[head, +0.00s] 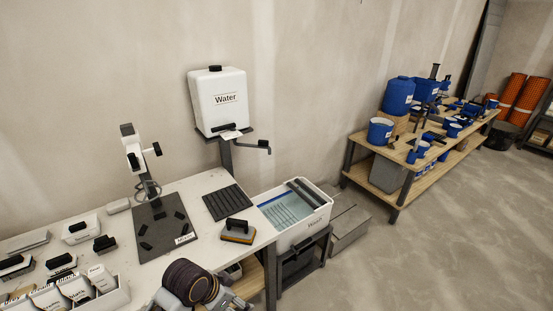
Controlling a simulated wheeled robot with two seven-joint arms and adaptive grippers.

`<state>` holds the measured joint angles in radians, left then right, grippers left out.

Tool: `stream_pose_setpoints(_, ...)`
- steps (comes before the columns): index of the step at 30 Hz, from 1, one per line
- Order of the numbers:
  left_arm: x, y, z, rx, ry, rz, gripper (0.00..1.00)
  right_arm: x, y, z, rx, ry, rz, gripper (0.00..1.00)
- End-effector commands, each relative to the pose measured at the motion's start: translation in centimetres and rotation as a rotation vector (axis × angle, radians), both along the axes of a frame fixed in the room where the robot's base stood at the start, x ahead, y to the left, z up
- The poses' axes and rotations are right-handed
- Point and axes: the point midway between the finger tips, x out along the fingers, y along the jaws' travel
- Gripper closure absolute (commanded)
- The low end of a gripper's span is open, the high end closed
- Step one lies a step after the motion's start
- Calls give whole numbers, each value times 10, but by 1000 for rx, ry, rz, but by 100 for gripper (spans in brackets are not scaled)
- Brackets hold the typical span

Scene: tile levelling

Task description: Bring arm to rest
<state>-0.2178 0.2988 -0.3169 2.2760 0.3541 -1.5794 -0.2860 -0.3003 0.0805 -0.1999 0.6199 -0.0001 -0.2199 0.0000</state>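Neither of my grippers can be made out in the head view. A dark brown, ribbed round thing (188,281) with grey parts shows at the bottom edge, in front of the white worktable (150,268). I cannot tell whether it belongs to one of my arms. No held object can be seen.
The worktable carries a dark mat (164,232), a black ribbed pad (229,202), a float with a yellowish base (238,231) and several hand tools. A water tank (218,101) stands behind, a wash tub (294,214) to the right. Floor (440,240) is clear at right.

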Motion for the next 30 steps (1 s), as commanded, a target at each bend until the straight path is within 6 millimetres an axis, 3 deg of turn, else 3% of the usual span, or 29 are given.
stream_pose_setpoints(15, -47, 64, -6, 37, 45, 421, 16, 0, 0, 0, 0, 0, 0, 21)
stream_pose_setpoints(30, -72, 98, -8, 79, 63, 604, 16, 0, 0, 0, 0, 0, 0, 21)
